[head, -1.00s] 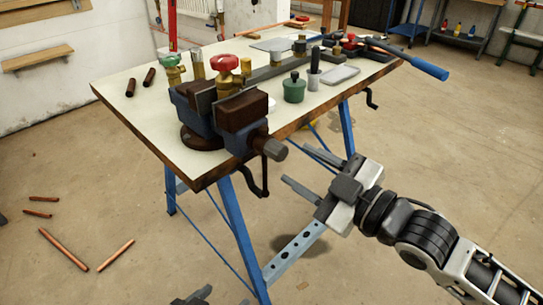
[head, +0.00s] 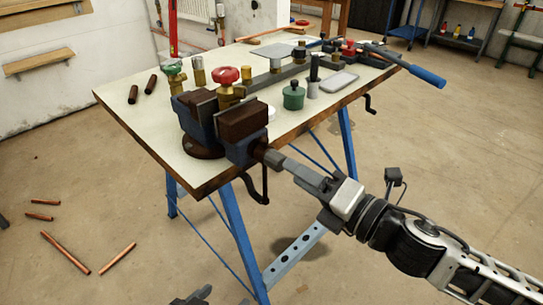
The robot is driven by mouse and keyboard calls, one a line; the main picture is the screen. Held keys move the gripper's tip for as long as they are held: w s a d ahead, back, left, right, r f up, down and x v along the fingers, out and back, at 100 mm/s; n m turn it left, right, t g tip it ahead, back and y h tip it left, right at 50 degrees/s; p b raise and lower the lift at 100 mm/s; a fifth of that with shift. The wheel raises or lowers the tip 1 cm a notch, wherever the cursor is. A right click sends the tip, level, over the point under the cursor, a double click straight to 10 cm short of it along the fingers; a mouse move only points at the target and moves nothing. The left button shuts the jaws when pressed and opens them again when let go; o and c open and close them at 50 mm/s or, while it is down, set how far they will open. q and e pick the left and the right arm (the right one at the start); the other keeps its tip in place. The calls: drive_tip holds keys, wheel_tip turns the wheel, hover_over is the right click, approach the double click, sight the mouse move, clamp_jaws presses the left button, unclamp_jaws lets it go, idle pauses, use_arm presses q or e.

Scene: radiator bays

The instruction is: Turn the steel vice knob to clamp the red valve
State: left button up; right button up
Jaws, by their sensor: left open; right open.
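The blue vice (head: 203,125) with dark brown jaws is on the front corner of the workbench. Its steel knob (head: 271,156) sticks out at the front right. The red valve (head: 226,76), a red handwheel on a brass body, stands upright at the vice jaws; whether the jaws touch it cannot be told. My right gripper (head: 288,163) is open, with its fingertips at the knob's outer end; whether they touch it is unclear. My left gripper (head: 192,298) is open, low at the bottom edge, away from the vice and mostly cut off.
A crank handle (head: 259,190) hangs below the vice. Copper pipes (head: 65,254) lie on the floor.

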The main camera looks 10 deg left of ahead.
sight(268, 156)
drive_tip(key=x, duration=0.4)
drive_tip(key=shift+w+a+p, duration=0.1)
drive_tip(key=shift+a+p, duration=0.15)
drive_tip(key=shift+p, duration=0.15)
clamp_jaws()
